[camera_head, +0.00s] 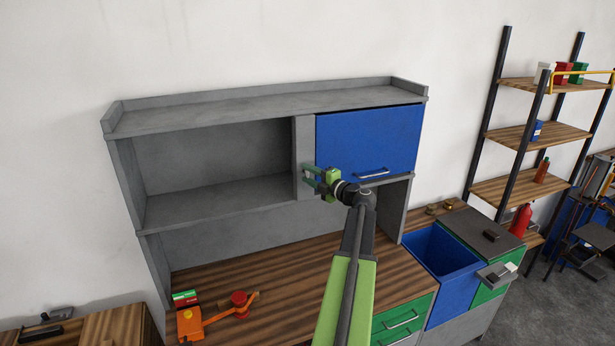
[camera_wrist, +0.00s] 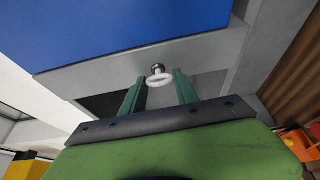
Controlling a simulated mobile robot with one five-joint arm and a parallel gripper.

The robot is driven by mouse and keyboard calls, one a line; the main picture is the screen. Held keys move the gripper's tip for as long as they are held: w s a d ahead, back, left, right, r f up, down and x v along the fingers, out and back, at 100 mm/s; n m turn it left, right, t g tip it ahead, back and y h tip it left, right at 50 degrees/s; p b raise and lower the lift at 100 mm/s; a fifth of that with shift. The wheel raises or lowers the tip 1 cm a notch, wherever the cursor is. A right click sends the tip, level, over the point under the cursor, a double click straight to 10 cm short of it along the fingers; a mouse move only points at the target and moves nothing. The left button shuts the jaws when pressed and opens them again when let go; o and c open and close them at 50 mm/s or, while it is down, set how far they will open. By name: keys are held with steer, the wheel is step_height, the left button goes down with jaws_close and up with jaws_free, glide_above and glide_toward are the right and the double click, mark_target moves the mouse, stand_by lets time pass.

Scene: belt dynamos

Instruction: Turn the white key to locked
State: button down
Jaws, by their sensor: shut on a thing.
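The white key (camera_wrist: 159,82) shows in the wrist view as a pale ring-shaped bow below a small dark metal lock (camera_wrist: 158,68). The lock sits on the grey post beside the blue cabinet door (camera_wrist: 120,25). The door (camera_head: 372,140) is shut in the head view. My gripper (camera_head: 309,176) is at the grey post (camera_head: 304,140), just left of the door. In the wrist view its two green fingers (camera_wrist: 159,86) stand on either side of the key's bow and are shut on it. The key is hidden behind my gripper in the head view.
Left of the post is an empty open shelf (camera_head: 215,165). The wooden worktop (camera_head: 270,275) below holds an orange tool (camera_head: 190,322) and a red-and-green box (camera_head: 185,298).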

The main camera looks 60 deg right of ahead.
steer(key=c, duration=0.9)
jaws_free()
steer(key=shift+d, duration=0.15)
steer(key=v, duration=1.7)
steer(key=shift+s, duration=0.2)
